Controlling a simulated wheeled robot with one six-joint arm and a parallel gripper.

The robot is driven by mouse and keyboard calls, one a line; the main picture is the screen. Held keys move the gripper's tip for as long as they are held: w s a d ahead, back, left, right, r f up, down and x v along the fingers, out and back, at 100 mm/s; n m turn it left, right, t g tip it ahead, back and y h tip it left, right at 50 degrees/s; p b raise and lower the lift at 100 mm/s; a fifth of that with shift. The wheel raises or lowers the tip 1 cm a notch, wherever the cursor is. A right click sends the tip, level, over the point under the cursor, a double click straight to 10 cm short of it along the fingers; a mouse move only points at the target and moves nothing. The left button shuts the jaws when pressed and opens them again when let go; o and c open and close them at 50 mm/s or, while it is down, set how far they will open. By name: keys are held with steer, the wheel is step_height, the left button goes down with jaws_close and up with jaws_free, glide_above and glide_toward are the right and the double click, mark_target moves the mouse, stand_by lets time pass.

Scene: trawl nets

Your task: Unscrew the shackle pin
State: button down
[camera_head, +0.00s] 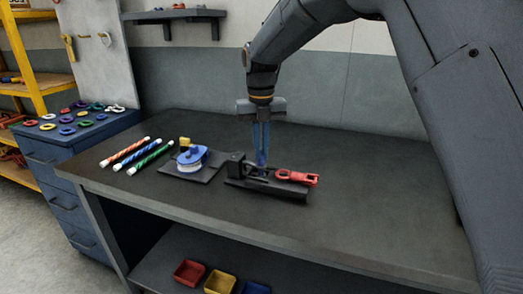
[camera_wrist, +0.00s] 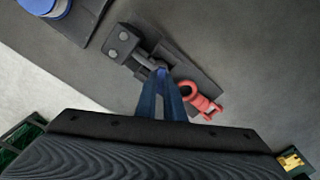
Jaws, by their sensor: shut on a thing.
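A dark fixture (camera_head: 275,188) with an upright clamp block lies on the workbench; the block (camera_wrist: 122,42) shows in the wrist view. A grey shackle (camera_wrist: 147,62) reaches from the block toward a red ring-and-link piece (camera_head: 298,177), which also shows in the wrist view (camera_wrist: 198,100). My gripper (camera_head: 262,172) points straight down over the fixture, between the block and the red piece. Its blue fingers (camera_wrist: 163,75) are shut at the shackle, on what looks like its pin. The fingers hide the pin itself, so its thread cannot be seen.
On the workbench (camera_head: 380,190), a blue-and-white spool (camera_head: 191,158) stands on a dark plate left of the fixture, with three coloured rope pieces (camera_head: 140,152) beyond. The right side of the bench is clear. A blue cabinet (camera_head: 75,165) with coloured rings stands at left.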

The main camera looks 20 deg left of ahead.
steer(key=shift+s+f, duration=0.1)
steer(key=shift+f, duration=0.1)
steer(key=c, duration=1.9)
jaws_free()
steer(key=shift+o, duration=0.2)
steer(key=shift+r, duration=0.2)
step_height(320, 180, up, 8)
steer(key=shift+f+b, duration=0.2)
steer(key=shift+b, duration=0.35)
